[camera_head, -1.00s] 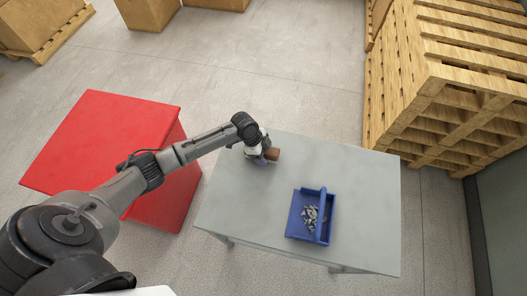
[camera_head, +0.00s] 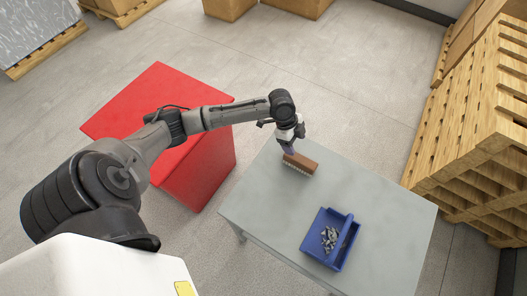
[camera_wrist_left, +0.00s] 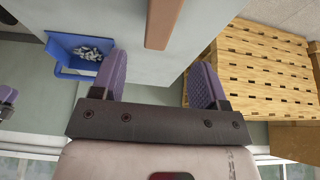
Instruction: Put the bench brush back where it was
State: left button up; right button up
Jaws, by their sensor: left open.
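The bench brush (camera_head: 302,162) has a brown block and pale bristles along its lower left edge. It is at the far left part of the grey table (camera_head: 335,200). My left gripper (camera_head: 290,149) is at the brush's far left side in the head view, covering a little of it. In the left wrist view the purple fingers (camera_wrist_left: 158,75) stand wide apart with nothing between them. The brush's brown block (camera_wrist_left: 164,22) shows there beyond the fingertips. I cannot tell whether a finger touches it.
A blue tray (camera_head: 312,247) with grey metal pieces stands at the table's near right part. A red block (camera_head: 205,165) stands left of the table, under my left arm. Wooden pallets (camera_head: 480,120) are stacked at the right. The table's middle is clear.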

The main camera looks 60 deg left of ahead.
pick_arm(q)
jog(key=s+d+f+n, duration=0.1)
jog(key=s+d+f, duration=0.2)
jog(key=s+d, duration=0.3)
jog(key=s+d+f+n, duration=0.1)
jog(key=s+d+f, duration=0.2)
jog(key=s+d, duration=0.3)
jog(key=s+r+n+t+y, duration=0.1)
jog(key=s+r+n+y, duration=0.2)
jog(key=s+n, duration=0.5)
jog(key=s+r, duration=0.1)
jog(key=s, duration=0.5)
jog(key=shift+d+r+n+t+y, duration=0.3)
jog(key=shift+r+y, duration=0.05)
jog(key=shift+y, duration=0.05)
